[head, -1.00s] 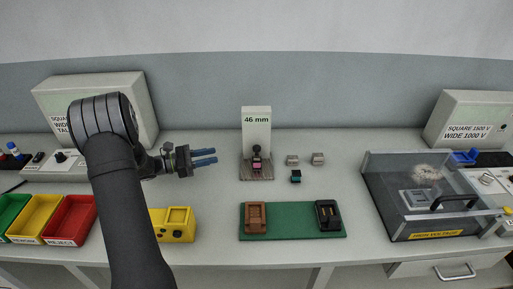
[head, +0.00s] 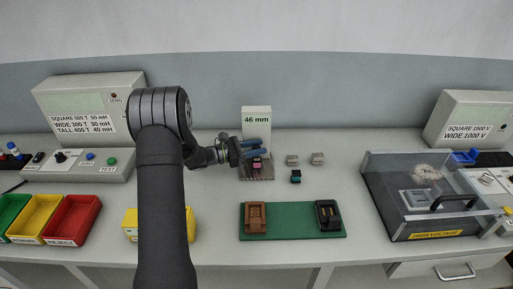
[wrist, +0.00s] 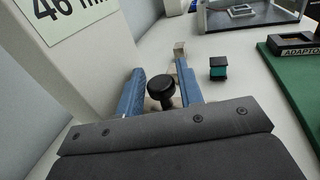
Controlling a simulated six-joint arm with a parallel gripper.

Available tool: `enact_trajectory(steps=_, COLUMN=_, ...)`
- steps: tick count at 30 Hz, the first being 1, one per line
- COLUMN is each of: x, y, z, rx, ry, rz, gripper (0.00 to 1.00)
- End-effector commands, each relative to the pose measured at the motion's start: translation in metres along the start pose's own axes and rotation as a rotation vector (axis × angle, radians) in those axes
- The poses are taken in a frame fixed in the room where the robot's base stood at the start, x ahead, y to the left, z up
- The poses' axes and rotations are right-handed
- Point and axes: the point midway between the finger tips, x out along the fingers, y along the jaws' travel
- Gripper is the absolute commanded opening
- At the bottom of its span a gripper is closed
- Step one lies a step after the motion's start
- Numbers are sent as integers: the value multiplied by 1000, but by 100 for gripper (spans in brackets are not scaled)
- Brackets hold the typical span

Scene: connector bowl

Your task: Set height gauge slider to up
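The height gauge (head: 256,118) stands at the back middle of the bench, a pale upright block labelled "46 mm" on a small base. In the wrist view its white column (wrist: 50,75) fills the upper left, and the slider's black round knob (wrist: 161,88) shows between the blue fingers. My gripper (head: 258,147) is at the gauge, with its fingers pointing right; it also shows in the wrist view (wrist: 160,95). The fingers are apart, one on each side of the knob, with visible gaps. A pink part (head: 257,164) sits on the gauge base below the fingers.
Two grey connectors (head: 292,160) (head: 318,158) and a teal-black one (head: 296,177) lie right of the gauge. A green board (head: 290,232) with brown and black fixtures is in front. A clear-lidded high-voltage box (head: 425,235) stands right. Colored bins (head: 72,222) are at left.

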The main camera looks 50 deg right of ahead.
Motion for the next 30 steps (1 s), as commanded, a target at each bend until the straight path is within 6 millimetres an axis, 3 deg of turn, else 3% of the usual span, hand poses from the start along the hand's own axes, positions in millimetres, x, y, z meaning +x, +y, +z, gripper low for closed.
enact_trajectory(steps=8, x=2, y=0, z=0, rx=0, ry=0, rz=0, gripper=34)
enact_trajectory(steps=13, x=1, y=0, z=0, rx=0, ry=0, rz=0, gripper=0)
enact_trajectory(steps=18, x=1, y=0, z=2, rx=0, ry=0, rz=-1, gripper=0)
enact_trajectory(steps=25, x=1, y=0, z=26, rx=2, ry=0, rz=-1, gripper=0)
enact_trajectory(steps=30, x=1, y=0, z=29, rx=0, ry=-1, rz=-1, gripper=0)
